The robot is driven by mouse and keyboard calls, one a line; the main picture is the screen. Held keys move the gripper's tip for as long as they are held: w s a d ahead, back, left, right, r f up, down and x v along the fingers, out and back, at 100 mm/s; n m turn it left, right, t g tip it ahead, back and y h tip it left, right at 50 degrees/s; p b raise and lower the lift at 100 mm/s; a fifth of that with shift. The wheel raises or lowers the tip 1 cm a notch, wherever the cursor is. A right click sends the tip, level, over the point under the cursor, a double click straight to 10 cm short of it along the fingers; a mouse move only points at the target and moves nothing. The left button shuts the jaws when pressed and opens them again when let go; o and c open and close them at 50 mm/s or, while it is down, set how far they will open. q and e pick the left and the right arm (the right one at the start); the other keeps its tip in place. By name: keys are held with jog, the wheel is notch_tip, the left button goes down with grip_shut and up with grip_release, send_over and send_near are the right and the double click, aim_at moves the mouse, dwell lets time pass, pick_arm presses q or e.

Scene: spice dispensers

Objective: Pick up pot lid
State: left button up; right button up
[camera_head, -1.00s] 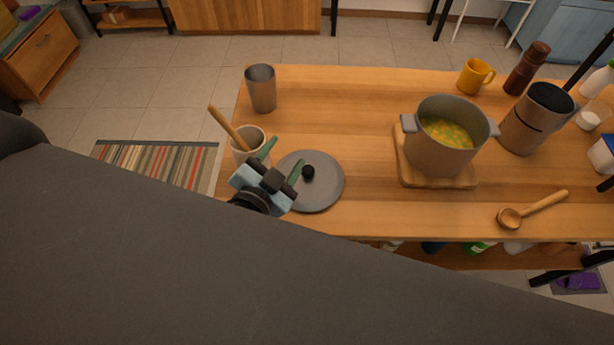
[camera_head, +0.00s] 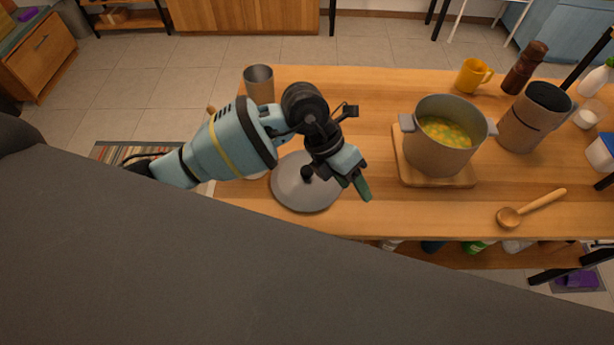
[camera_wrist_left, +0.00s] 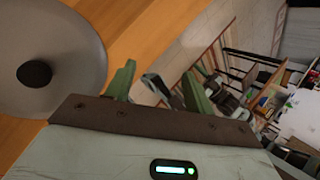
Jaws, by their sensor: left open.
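The pot lid (camera_head: 296,197) is a round grey disc with a black knob (camera_head: 307,172), lying on the wooden table near its front edge. It also shows at the left of the left wrist view (camera_wrist_left: 70,75). My left gripper (camera_head: 357,184) is over the table just right of the lid, with part of the wrist covering the lid's far right rim. Its green fingers are apart and empty in the left wrist view (camera_wrist_left: 158,88), with the lid beside them, not between them. The grey pot (camera_head: 436,157) stands uncovered with yellow-green food inside. My right gripper is out of view.
The pot rests on a wooden board (camera_head: 410,173). A wooden spoon (camera_head: 533,208) lies at the front right. A metal cup (camera_head: 258,84) is behind my left arm, which mostly hides the utensil holder. A yellow mug (camera_head: 472,76) stands farther back. Bare tabletop lies between lid and pot.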

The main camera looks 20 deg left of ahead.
aim_at(307, 169)
pick_arm(q)
jog(key=w+a+y, duration=0.1)
jog(key=a+y, duration=0.1)
jog(key=a, duration=0.1)
jog(key=w+a+y, duration=0.2)
jog(key=a, duration=0.2)
jog(key=w+a+t+y, duration=0.1)
jog(key=w+a+y, duration=0.1)
jog(key=a, duration=0.1)
jog(key=shift+a+r+n+y, duration=0.25)
jog(key=shift+a+n+y, duration=0.05)
jog(key=shift+a+n, duration=0.1)
jog(key=shift+w+f, duration=0.15)
jog(key=shift+f, duration=3.8)
jog(key=c, duration=1.1)
